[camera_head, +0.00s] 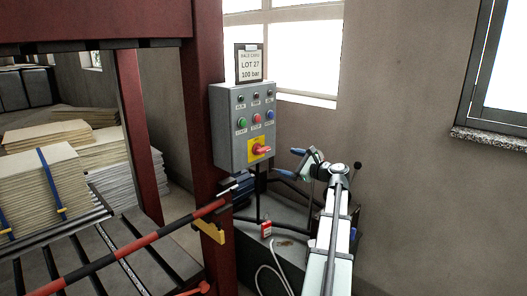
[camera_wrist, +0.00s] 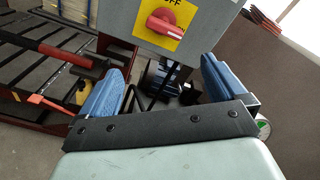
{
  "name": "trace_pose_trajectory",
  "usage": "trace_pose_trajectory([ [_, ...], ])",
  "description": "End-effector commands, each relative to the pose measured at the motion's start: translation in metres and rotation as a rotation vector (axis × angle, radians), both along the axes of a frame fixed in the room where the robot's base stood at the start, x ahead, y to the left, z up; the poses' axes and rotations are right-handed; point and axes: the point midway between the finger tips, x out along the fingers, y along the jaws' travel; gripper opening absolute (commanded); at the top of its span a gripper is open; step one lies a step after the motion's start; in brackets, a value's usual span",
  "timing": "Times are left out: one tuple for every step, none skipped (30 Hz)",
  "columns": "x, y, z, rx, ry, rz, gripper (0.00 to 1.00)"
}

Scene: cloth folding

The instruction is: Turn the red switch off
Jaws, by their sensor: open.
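The red switch (camera_head: 261,149) is a rotary knob on a yellow plate, low on the front of a grey control box (camera_head: 229,148). In the wrist view the red switch (camera_wrist: 166,23) is at the top, its handle pointing sideways to the right. The letters "FF" show on the yellow plate (camera_wrist: 181,14) above the knob; the rest is cut off. My gripper (camera_head: 292,162) is open and empty, to the right of the box and slightly lower than the switch. In the wrist view my gripper (camera_wrist: 164,82) has its blue fingers wide apart, below the switch and not touching it.
Several small buttons and lamps sit above the switch, with a sign (camera_head: 249,63) on top of the box. A dark red post (camera_head: 203,100) stands left of it. A striped bar (camera_head: 140,246) crosses at lower left. A red padlock-like tag (camera_head: 266,229) lies below. Paper stacks stand behind.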

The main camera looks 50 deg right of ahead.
Motion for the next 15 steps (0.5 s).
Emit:
trace_pose_trajectory([
  [0.0004, 0.0005, 0.0060, 0.094, -0.030, -0.003, 0.98],
  [0.0004, 0.0008, 0.0090, 0.151, -0.045, -0.004, 0.98],
  [0.0005, 0.0009, 0.0121, 0.224, -0.060, -0.006, 0.98],
  [0.0005, 0.0008, 0.0137, 0.274, -0.068, -0.007, 0.98],
  [0.0004, 0.0008, 0.0146, 0.320, -0.072, -0.009, 0.98],
  [0.0004, 0.0004, 0.0147, 0.373, -0.072, -0.012, 0.98],
  [0.0004, 0.0001, 0.0145, 0.409, -0.072, -0.015, 0.98],
  [0.0005, -0.0001, 0.0145, 0.442, -0.072, -0.017, 0.98],
  [0.0005, -0.0003, 0.0144, 0.481, -0.071, -0.019, 0.98],
  [0.0005, -0.0004, 0.0143, 0.505, -0.071, -0.021, 0.98],
  [0.0005, -0.0004, 0.0143, 0.525, -0.070, -0.022, 0.98],
  [0.0005, -0.0004, 0.0142, 0.548, -0.070, -0.022, 0.98],
  [0.0006, -0.0003, 0.0141, 0.562, -0.070, -0.023, 0.98],
  [0.0010, -0.0005, 0.0141, 0.572, -0.069, -0.023, 0.98],
  [0.0020, -0.0005, 0.0140, 0.581, -0.069, -0.024, 0.98],
])
